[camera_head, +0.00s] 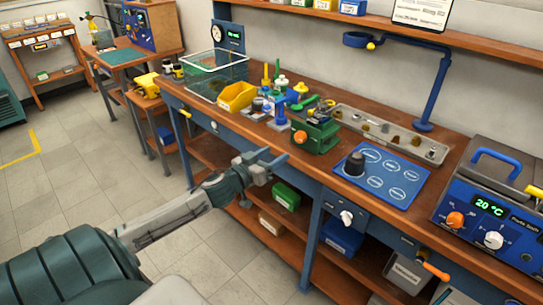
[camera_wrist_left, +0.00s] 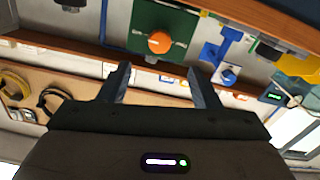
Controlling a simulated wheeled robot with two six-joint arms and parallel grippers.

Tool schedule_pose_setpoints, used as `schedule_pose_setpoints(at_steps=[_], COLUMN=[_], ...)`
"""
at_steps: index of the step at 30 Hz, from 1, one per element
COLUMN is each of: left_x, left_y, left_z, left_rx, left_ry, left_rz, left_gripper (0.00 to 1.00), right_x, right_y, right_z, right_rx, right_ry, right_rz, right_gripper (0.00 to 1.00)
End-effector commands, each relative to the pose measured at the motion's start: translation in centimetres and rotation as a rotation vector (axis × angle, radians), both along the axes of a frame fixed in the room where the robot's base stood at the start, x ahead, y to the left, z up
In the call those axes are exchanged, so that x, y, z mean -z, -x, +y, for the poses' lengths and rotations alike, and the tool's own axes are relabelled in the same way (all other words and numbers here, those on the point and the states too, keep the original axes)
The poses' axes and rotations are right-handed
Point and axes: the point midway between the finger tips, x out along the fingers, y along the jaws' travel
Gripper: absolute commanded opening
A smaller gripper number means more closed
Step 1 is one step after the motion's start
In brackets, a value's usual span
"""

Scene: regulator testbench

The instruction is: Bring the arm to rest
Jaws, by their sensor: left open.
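My left arm comes in from the lower left in the head view. Its gripper (camera_head: 273,163) hangs in front of the long wooden workbench (camera_head: 300,165), near its front edge. In the left wrist view the two fingers of this gripper (camera_wrist_left: 160,85) stand apart with nothing between them. A green vise-like fixture with an orange knob (camera_head: 316,132) stands on the bench just beyond the gripper. My right gripper is not in these views.
A blue mat (camera_head: 380,177) with a black knob lies on the bench, beside a blue box with a 20 °C display (camera_head: 490,210). A yellow bin (camera_head: 237,96) and a clear tank (camera_head: 215,72) stand farther left.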

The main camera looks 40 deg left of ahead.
Motion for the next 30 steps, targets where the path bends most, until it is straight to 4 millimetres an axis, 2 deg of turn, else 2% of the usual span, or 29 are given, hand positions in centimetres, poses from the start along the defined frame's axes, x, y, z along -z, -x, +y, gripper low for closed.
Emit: schedule_pose_setpoints(at_steps=[17,20,23,26,30], left_x=[0.0,1.0,4.3,10.2,20.5], left_y=[0.0,0.0,-0.1,0.4,2.8], left_z=[0.0,0.5,2.0,4.3,6.9], left_rx=[0.0,-0.014,-0.057,-0.124,-0.21], left_ry=[0.0,-0.003,-0.018,-0.046,-0.098], left_rz=[0.0,0.014,0.061,0.153,0.32], left_gripper=[0.57,0.57,0.57,0.57,0.57], right_x=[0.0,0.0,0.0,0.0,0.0], right_y=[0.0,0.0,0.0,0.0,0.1], right_z=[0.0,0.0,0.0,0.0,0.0], right_rx=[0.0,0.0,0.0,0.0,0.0], right_ry=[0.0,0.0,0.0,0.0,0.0], right_rz=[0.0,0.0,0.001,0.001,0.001], right_gripper=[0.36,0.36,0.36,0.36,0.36])
